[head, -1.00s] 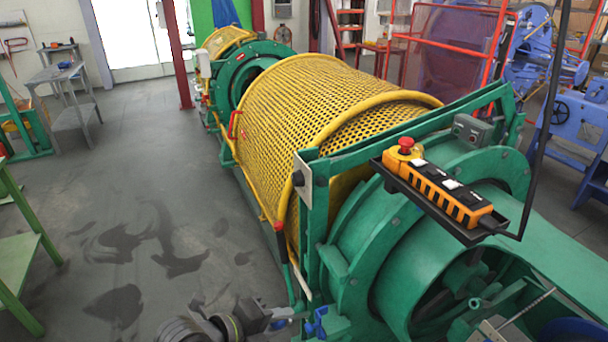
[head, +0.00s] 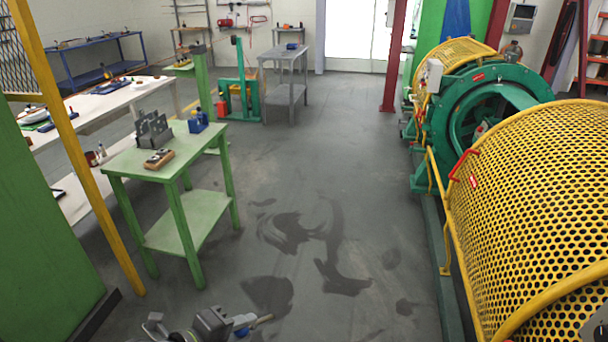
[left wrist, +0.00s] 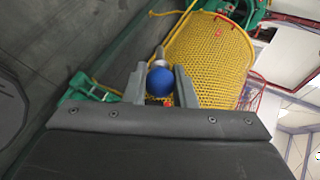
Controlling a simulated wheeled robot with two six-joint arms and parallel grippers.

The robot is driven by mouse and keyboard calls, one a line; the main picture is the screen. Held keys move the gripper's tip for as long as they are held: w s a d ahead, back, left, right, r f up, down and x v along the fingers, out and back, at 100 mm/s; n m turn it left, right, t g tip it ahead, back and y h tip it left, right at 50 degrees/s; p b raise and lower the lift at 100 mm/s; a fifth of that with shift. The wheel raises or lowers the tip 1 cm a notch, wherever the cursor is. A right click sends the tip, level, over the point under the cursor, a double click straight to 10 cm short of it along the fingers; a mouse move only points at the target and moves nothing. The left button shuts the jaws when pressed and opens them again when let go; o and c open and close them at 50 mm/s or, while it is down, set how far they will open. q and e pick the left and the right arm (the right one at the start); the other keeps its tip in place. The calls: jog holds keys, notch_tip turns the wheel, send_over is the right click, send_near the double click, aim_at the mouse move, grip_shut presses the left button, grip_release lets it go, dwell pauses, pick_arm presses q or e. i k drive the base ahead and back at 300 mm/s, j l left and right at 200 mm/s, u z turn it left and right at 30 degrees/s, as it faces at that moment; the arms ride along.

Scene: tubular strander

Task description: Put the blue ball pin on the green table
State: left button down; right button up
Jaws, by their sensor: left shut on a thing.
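The blue ball pin (left wrist: 160,82) is held between the two fingers of my left gripper (left wrist: 159,87) in the left wrist view; its round blue head faces the camera and a metal shaft points away. In the head view my left gripper (head: 238,325) is low at the bottom edge, shut on the blue ball pin (head: 262,320), over the floor. The green table (head: 122,166) stands left of centre, beyond and to the left of the gripper. My right gripper is not in view.
On the green table are a grey metal block (head: 152,130), a small blue item (head: 198,122) and a wooden piece (head: 158,158). A yellow post (head: 83,160) stands left of the table. The yellow mesh drum (head: 540,210) fills the right. The floor between is clear.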

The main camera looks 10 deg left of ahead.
aim_at(185, 153)
jog(key=i+j+u, duration=0.3)
jog(key=i, duration=0.4)
jog(key=i+u, duration=0.3)
jog(key=i, duration=0.4)
jog(key=i+l+u, duration=0.1)
jog(key=i, duration=0.8)
jog(key=i+l, duration=0.15)
jog(key=i, duration=0.75)
jog(key=j+u, duration=0.05)
